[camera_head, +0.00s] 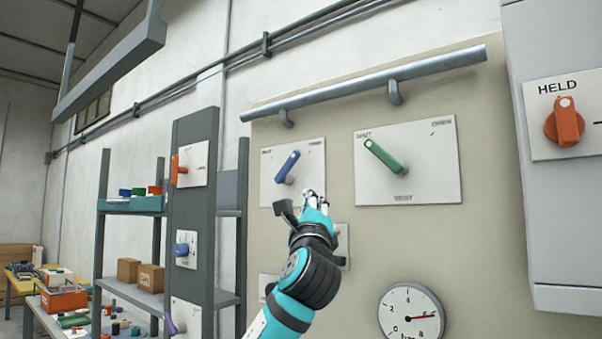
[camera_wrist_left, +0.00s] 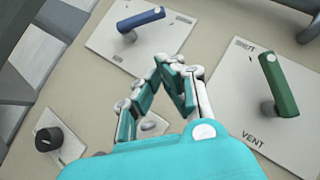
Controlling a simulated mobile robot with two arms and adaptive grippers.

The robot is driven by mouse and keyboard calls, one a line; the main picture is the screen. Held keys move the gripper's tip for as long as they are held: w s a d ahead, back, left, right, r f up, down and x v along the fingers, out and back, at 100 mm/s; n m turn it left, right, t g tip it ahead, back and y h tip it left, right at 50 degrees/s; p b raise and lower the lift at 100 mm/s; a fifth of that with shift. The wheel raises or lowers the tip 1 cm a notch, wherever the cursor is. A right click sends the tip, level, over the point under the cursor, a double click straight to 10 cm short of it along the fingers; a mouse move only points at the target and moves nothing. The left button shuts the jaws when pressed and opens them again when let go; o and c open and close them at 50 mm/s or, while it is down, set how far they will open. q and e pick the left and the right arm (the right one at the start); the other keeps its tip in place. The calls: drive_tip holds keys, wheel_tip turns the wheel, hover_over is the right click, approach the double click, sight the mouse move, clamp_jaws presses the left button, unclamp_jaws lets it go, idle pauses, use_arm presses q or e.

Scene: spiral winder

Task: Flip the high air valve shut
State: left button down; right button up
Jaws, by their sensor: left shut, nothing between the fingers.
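A green lever (camera_head: 385,157) sits on a large white plate (camera_head: 435,160) high on the beige panel. Its free end slants up-left beside the word SHUT; OPEN is at the upper right and VENT below. It also shows in the wrist view (camera_wrist_left: 277,83). A blue lever (camera_head: 288,166) on a smaller plate to the left slants up-right; the wrist view shows it too (camera_wrist_left: 141,19). Which lever is the high air valve is not labelled legibly. My left gripper (camera_head: 315,197) is shut and empty, below and between the two plates, touching neither lever (camera_wrist_left: 170,62).
A grey pipe (camera_head: 360,85) on brackets runs above the plates. A dial gauge (camera_head: 412,313) is below. A grey cabinet with an orange HELD knob (camera_head: 565,122) stands right. A dark post with an orange lever (camera_head: 176,170) and shelves stand left. A black knob (camera_wrist_left: 48,139) sits lower left.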

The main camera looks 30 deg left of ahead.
sight(287, 167)
use_arm(q)
drive_tip(key=shift+w+f, duration=0.1)
drive_tip(key=shift+w, duration=0.05)
drive_tip(key=p+x, duration=0.2)
drive_tip(key=x, duration=0.2)
drive_tip(key=p+x, duration=0.3)
drive_tip(key=x, duration=0.1)
drive_tip(key=s+r+p+x, duration=0.1)
drive_tip(key=p+x, duration=0.2)
drive_tip(key=x, duration=0.1)
drive_tip(key=shift+s+a+r, duration=0.1)
drive_tip(key=shift+a, duration=0.3)
drive_tip(key=shift+s+a+r+p, duration=0.15)
drive_tip(key=shift+a+r+p, duration=0.2)
drive_tip(key=shift+a, duration=0.3)
drive_tip(key=shift+d, duration=0.1)
